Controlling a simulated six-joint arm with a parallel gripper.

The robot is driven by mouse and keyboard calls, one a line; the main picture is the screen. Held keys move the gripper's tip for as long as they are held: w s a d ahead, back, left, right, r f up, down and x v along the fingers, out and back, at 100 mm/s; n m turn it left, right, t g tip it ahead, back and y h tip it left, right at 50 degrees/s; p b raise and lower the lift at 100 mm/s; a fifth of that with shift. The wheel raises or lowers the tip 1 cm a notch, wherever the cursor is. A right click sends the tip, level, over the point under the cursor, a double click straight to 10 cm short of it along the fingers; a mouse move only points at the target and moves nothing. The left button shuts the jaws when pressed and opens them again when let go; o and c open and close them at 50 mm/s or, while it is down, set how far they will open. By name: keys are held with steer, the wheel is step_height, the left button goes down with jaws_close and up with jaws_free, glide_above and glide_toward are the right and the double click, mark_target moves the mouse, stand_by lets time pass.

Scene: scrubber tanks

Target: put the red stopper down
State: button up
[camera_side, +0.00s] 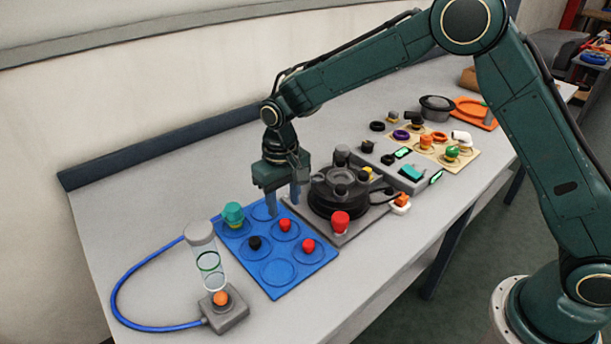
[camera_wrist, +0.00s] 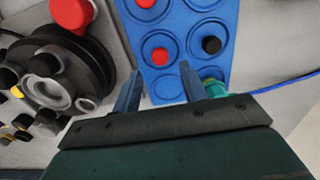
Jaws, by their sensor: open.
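Three red stoppers show. One red stopper (camera_side: 284,225) sits in a ring of the blue tray (camera_side: 325,259), just in front of my gripper; it also shows just beyond the fingertips in the wrist view (camera_wrist: 160,56). A second red stopper (camera_side: 308,246) sits in a nearer ring. The third, larger red stopper (camera_side: 340,222) stands on the front corner of the grey base plate. My gripper (camera_side: 283,206) is open and empty, low over the tray's back edge. In the wrist view my gripper (camera_wrist: 161,69) has its fingers apart, with a bare ring between them.
A teal stopper (camera_side: 233,213) and a black stopper (camera_side: 254,243) sit on the tray. A clear tube (camera_side: 208,258) with an orange knob stands left. A dark round tank (camera_side: 336,193) stands close right of my gripper. The tray's front ring (camera_side: 278,272) is empty.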

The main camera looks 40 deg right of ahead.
mark_target(285, 221)
step_height(285, 221, up, 8)
stand_by(0.4)
stand_by(0.5)
steer(key=s+d+r+t, duration=0.3)
steer(key=s+d+r, duration=0.8)
steer(key=s+r, duration=0.25)
steer(key=s+d+f+t, duration=0.1)
steer(key=s+d, duration=0.1)
steer(key=s, duration=0.6)
steer(key=s+d+f+t, duration=0.1)
steer(key=s+d, duration=0.2)
steer(key=s, duration=0.6)
steer(key=shift+t, duration=0.3)
